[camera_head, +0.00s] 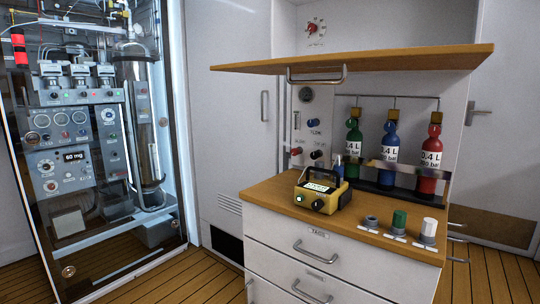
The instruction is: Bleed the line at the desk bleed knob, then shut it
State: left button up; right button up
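Neither gripper is in view. The desk (340,214) has a wooden top over white drawers, with a raised wooden shelf above it. The small fill panel at the back left of the desk carries a blue knob (313,122), a red knob (296,151) and a black knob (317,154). Their labels are too small to read, so I cannot tell which is the bleed knob or whether it is open. A round gauge (306,94) sits above them; its reading is not legible. Green (353,145), blue (388,150) and red (431,158) bottles stand upright in a rack.
A yellow meter (322,190) sits on the desk. Grey (371,222), green-topped (398,223) and white-topped (428,231) pieces stand near its right front edge. The shelf (370,60) overhangs the panel. A glass-fronted instrument cabinet (80,150) stands left; wooden floor lies between.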

aim_at(295, 151)
jog(key=u, duration=1.45)
jog(key=i, duration=1.05)
jog(key=z, duration=1.9)
